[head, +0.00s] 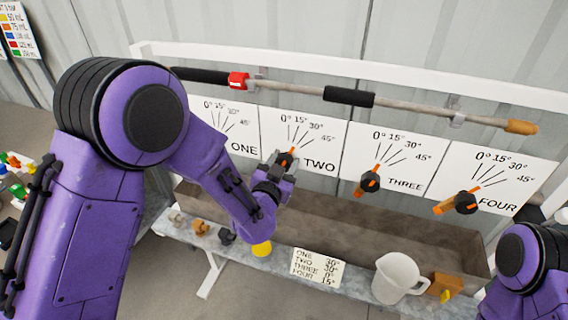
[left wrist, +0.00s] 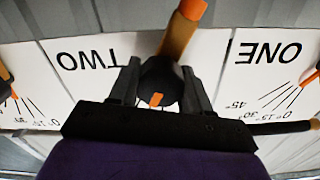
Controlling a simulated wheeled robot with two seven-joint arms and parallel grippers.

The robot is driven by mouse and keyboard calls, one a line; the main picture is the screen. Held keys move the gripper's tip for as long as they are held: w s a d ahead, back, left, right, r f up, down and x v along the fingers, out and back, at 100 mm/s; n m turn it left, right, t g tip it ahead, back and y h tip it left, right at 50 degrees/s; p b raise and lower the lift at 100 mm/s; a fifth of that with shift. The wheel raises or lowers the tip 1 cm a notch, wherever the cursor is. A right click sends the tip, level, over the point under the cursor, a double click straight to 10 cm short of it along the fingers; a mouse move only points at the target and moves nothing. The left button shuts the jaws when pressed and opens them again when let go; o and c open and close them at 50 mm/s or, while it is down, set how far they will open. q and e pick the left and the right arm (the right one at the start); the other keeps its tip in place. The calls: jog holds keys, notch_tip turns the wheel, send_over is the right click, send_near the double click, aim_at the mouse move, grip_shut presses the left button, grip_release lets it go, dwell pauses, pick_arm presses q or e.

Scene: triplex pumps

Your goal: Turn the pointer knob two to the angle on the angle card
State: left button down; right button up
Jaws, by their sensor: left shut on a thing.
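Pointer knob two (left wrist: 158,82) is a dark round knob with an orange pointer. My left gripper (head: 276,172) is shut on it, with a finger on each side of the knob in the left wrist view (left wrist: 162,92). In the head view the gripper hides most of the knob; the orange pointer tip (head: 285,159) shows above it, leaning up and right. I cannot tell exactly which mark it meets. Dial panel two (head: 318,150) has marks 0°, 15°, 30° and 45°. The angle card (head: 318,267) seems to read 30° for TWO. My right gripper is out of view.
Knobs three (head: 369,182) and four (head: 465,202) sit to the right. A rail with black grips (head: 348,97) runs above the panels.

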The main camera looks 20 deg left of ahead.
pick_arm(q)
jog(key=shift+m, duration=0.4)
jog(key=c, duration=0.5)
grip_release()
jog(key=shift+s, duration=0.25)
jog(key=s+b, duration=0.1)
jog(key=s, duration=0.9)
jog(key=shift+a, duration=0.25)
